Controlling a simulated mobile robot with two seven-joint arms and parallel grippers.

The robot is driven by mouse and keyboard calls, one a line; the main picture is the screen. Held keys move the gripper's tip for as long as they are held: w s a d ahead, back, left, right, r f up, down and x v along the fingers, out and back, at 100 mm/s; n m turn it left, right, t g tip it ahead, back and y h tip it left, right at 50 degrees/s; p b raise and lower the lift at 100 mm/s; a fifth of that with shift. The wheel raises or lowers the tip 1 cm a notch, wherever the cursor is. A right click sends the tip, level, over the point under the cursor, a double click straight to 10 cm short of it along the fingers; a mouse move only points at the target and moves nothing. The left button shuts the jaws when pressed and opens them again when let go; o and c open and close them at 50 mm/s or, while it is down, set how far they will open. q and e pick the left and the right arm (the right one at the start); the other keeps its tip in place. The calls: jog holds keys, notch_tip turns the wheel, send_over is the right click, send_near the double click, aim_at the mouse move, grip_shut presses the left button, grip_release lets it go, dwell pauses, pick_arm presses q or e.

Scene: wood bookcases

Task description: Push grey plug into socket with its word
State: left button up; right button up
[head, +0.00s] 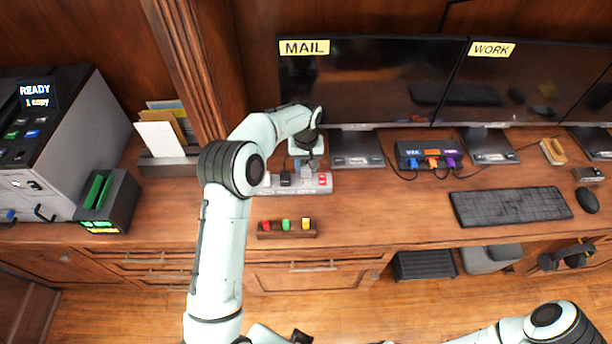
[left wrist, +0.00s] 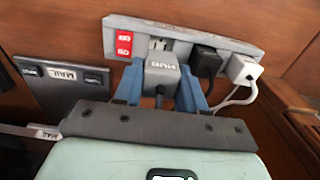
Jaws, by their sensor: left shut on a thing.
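A grey plug marked HUB (left wrist: 162,75) sits between the blue fingers of my left gripper (left wrist: 160,90), which is shut on it. In the head view my left gripper (head: 308,160) reaches down to the power strip (head: 325,190) on the desk. In the left wrist view the strip (left wrist: 150,28) has a pale socket (left wrist: 158,43) right beyond the plug's front. I cannot tell how far the plug is in. No word by that socket is readable. My right gripper is not clearly in view; its arm shows at the lower right.
A black plug (left wrist: 207,60) and a white plug (left wrist: 243,69) fill sockets beside it, with cords trailing. The MAIL monitor's base (head: 356,150) stands close by. A small rack with coloured pieces (head: 287,234) lies in front.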

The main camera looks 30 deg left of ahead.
aim_at(306, 175)
pick_arm(q)
jog(key=shift+f, duration=2.65)
jog(key=shift+s+f, duration=0.2)
jog(key=shift+f, duration=0.45)
jog(key=o, duration=0.8)
jog(key=shift+s+f, duration=0.1)
jog(key=shift+f, duration=0.05)
jog(key=r, duration=1.3)
jog(key=shift+w+r+p, duration=0.1)
jog(key=shift+w+p, duration=0.2)
jog(key=shift+w, duration=0.05)
jog(key=shift+s+r, duration=0.1)
jog(key=shift+r, duration=0.15)
